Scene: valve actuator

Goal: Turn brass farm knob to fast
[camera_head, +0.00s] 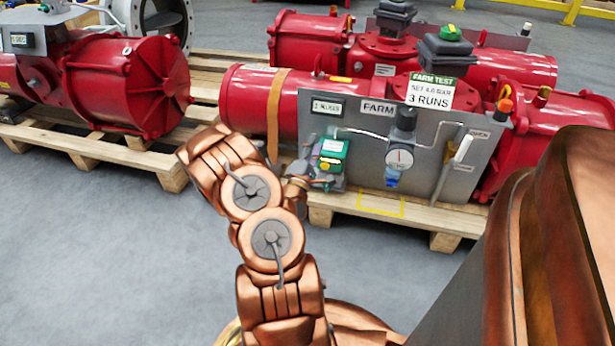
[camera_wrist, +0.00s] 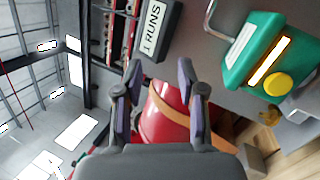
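A grey panel marked FARM (camera_head: 460,183) stands in front of a red actuator. A green box (camera_head: 333,150) is on its left part; the wrist view shows the green box (camera_wrist: 245,70) with a yellow round button (camera_wrist: 278,86). A small brass-coloured part (camera_wrist: 268,143) shows beyond the box at the wrist view's lower right; I cannot tell if it is the knob. No slow or fast marking is readable. My gripper (camera_wrist: 160,95) is open and empty, its two fingers apart, with a red cylinder (camera_wrist: 165,112) behind them. In the head view my arm hides part of the panel's left side.
A black-framed RUNS display (camera_wrist: 162,28) is above the fingers. Wooden pallets (camera_head: 445,222) carry the red actuators. The grey floor (camera_head: 90,260) at left is clear.

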